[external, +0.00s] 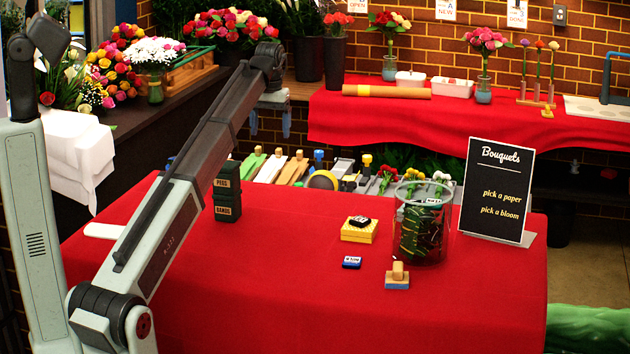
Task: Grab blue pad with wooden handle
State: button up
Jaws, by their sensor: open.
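The blue pad with wooden handle (397,279) stands upright near the front right of the red-covered table (250,290), its tan handle up and its flat blue base on the cloth. My gripper (271,124) is up and to the left of it, well away from it. The gripper points down with two bluish fingers apart, and nothing shows between them.
A glass vase (441,242) of stems stands just behind the pad. The table's front middle is clear.

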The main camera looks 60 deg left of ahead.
jog(key=w+d, duration=0.3)
jog(key=d, duration=0.5)
jog(key=w+d, duration=0.3)
jog(key=d, duration=0.4)
jog(key=n+t+y, duration=0.1)
jog(key=n, duration=0.1)
send_over(398, 266)
jog(key=f, duration=1.2)
jog(key=shift+w+d+f, duration=0.15)
jog(key=shift+d+f, duration=0.05)
jog(key=shift+f, duration=0.8)
jog(key=shift+a+f, duration=0.15)
jog(key=shift+f, duration=0.8)
jog(key=shift+a+f, duration=0.1)
jog(key=shift+f, duration=0.85)
